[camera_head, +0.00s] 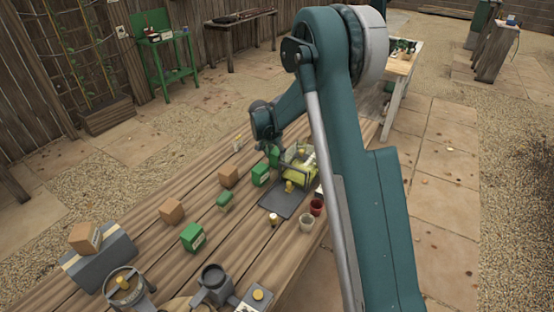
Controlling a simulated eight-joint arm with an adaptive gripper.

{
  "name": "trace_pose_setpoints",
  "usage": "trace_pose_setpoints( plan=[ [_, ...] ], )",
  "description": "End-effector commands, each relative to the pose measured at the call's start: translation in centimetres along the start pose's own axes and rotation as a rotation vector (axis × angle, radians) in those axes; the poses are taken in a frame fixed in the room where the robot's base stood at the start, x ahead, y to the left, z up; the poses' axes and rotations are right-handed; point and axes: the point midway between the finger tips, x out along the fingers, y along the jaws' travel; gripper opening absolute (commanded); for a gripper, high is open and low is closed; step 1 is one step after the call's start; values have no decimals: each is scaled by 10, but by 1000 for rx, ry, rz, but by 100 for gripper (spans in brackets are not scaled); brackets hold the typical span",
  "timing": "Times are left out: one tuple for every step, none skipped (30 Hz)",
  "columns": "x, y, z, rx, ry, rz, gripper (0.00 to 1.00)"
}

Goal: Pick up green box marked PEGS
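Two green boxes with pale labels stand on the wooden table (150,222): a nearer green box (192,237) and a farther green box (260,175). The lettering is too small to read, so I cannot tell which is marked PEGS. A smaller rounded green item (224,200) lies between them. My gripper (274,156) points down just above and behind the farther green box, near a yellow-green tray. Its fingers are small and partly hidden, and I cannot tell whether it touches anything.
Brown boxes (171,211) (228,176) stand left of the green ones. A yellow-green tray (298,172), a dark mat (270,199), a red cup (316,207) and a pale cup (306,223) are right. A grey case (98,262) and a dark mug (213,278) are in front.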

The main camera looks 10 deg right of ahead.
Motion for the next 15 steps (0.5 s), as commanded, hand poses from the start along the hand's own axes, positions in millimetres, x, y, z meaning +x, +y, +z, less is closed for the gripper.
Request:
trace_pose_setpoints(
  plan=[
    [6,0,0,0,0,0,38],
    [10,-1,0,0,0,0,38],
    [14,-1,0,1,0,0,38],
    [18,-2,0,1,0,0,38],
    [21,-2,0,1,0,0,38],
    [25,-2,0,1,0,0,38],
    [28,-2,0,1,0,0,38],
    [31,-2,0,1,0,0,38],
    [34,-2,0,1,0,0,38],
    [35,-2,0,1,0,0,38],
    [37,-2,0,1,0,0,38],
    [38,-2,0,1,0,0,38],
    [39,-2,0,1,0,0,38],
    [39,-2,0,1,0,0,38],
    [39,-2,0,0,0,0,38]
  ],
)
